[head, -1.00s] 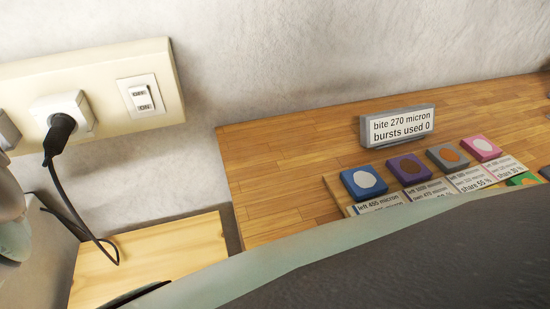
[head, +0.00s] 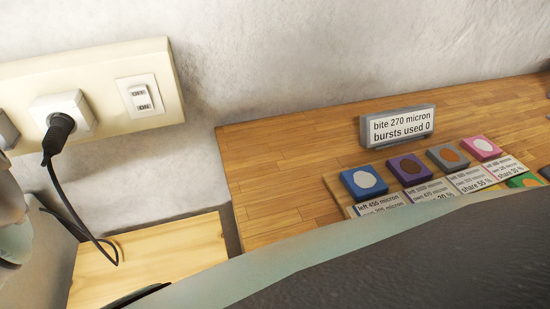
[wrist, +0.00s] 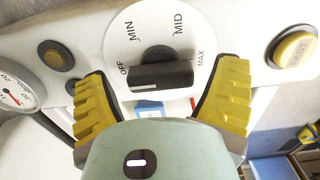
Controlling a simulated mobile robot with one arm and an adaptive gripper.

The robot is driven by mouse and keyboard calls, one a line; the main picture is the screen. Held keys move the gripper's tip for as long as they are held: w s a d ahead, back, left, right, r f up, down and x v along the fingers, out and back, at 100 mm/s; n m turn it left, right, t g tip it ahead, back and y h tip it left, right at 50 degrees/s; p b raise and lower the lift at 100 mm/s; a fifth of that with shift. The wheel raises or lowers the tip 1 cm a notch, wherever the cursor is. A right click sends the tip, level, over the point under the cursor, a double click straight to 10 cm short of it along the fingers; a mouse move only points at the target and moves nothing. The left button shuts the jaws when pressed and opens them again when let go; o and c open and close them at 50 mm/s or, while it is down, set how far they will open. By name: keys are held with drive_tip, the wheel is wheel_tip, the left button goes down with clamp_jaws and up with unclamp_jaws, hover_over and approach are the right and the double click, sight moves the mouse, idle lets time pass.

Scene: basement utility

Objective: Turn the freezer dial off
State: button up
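The freezer dial (wrist: 134,30) shows in the wrist view as a white disc marked OFF, MIN, MID and MAX. Its black knob (wrist: 160,76) has a bar lying nearly level across the picture, with OFF near its left end and MAX near its right. My gripper (wrist: 165,72) is open, with one yellow finger to the left of the knob and one to the right. Gaps show between the fingers and the bar. The dial does not show in the head view.
In the wrist view, a gauge (wrist: 17,92), a round button (wrist: 55,57) and a yellow button (wrist: 294,49) flank the dial. In the head view, a wooden worktop (head: 290,150) holds a sign (head: 398,125) and several coloured blocks (head: 364,182). A plug (head: 62,122) sits in the wall panel.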

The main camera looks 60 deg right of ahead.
drive_tip(key=shift+o, duration=0.6)
drive_tip(key=shift+w+r, duration=0.1)
drive_tip(key=shift+r, duration=0.4)
wheel_tip(320, 180, up, 11)
